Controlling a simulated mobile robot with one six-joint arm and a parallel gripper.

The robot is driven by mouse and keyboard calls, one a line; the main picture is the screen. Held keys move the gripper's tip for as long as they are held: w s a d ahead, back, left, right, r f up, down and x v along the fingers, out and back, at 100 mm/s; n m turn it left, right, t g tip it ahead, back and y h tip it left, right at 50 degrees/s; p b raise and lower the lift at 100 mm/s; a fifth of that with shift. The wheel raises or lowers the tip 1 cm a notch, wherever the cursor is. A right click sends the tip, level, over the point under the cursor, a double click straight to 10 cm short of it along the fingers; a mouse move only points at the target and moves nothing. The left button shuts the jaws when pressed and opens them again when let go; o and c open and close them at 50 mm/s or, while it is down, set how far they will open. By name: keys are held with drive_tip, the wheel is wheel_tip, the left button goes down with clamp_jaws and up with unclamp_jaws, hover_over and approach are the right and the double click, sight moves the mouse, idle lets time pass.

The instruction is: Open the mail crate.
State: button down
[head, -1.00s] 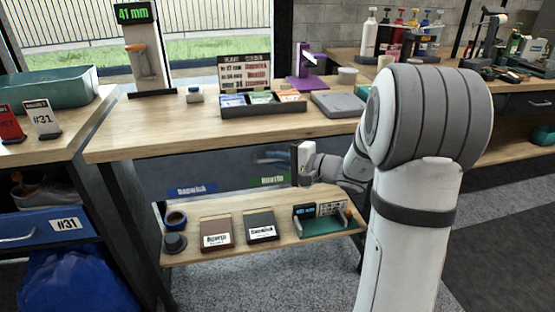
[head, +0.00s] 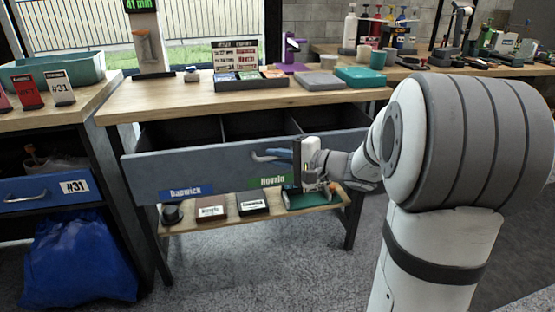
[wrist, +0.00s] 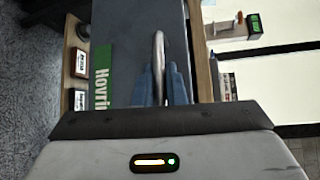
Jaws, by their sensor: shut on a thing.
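The mail crate (head: 225,170) is a wide grey drawer-like box under the wooden table. It is pulled out towards me, and its dark compartments show behind the front panel. The front carries a blue label (head: 186,192) and a green label (head: 273,181). In the wrist view my gripper's blue fingers (wrist: 159,82) are shut on the crate's grey handle (wrist: 158,48). The insides of the compartments are mostly hidden.
The table top (head: 150,100) bears a card tray (head: 250,80), a grey box (head: 320,80) and a teal box (head: 373,77). A low shelf (head: 240,217) below the crate holds small boxes. A blue bag (head: 82,258) lies at left. The floor in front is clear.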

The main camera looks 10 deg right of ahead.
drive_tip(key=s+b, duration=0.1)
drive_tip(key=s, duration=0.4)
drive_tip(key=shift+s, duration=0.15)
drive_tip(key=c, duration=1.8)
unclamp_jaws()
drive_tip(key=shift+o, duration=0.2)
drive_tip(key=shift+d, duration=0.1)
drive_tip(key=p+v, duration=0.2)
drive_tip(key=v, duration=0.5)
drive_tip(key=shift+s+d, duration=0.2)
drive_tip(key=shift+s, duration=0.05)
